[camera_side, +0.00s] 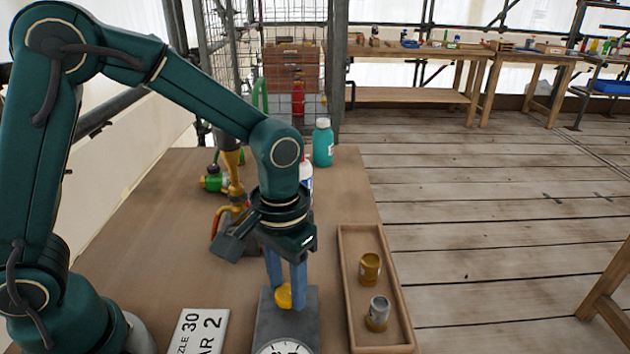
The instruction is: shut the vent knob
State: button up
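A yellow knob (284,297), which looks like the vent knob, sits on top of a grey block (270,328) at the front middle of the table. A round white dial (283,348) shows on the block's near end, cut off by the picture's bottom edge. My gripper (288,297) points down over the block. Its two blue fingers stand apart, with the knob between their tips. The fingers hide part of the knob. I cannot tell whether they press on it, nor the knob's setting.
A wooden tray (347,262) to the right holds a brass cup (369,268) and a silver-and-brass cup (378,312). A sign (198,332) lies left of the block. A brass-and-green torch fitting (232,180), a white bottle (306,178) and a teal bottle (323,146) stand behind.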

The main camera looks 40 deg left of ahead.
aim_at(287, 292)
grip_shut()
jog(key=shift+m, duration=0.3)
jog(key=m, duration=0.5)
jog(key=shift+m, duration=0.3)
jog(key=m, duration=0.6)
jog(key=o, duration=1.1)
grip_release()
jog(key=shift+r, duration=2.6)
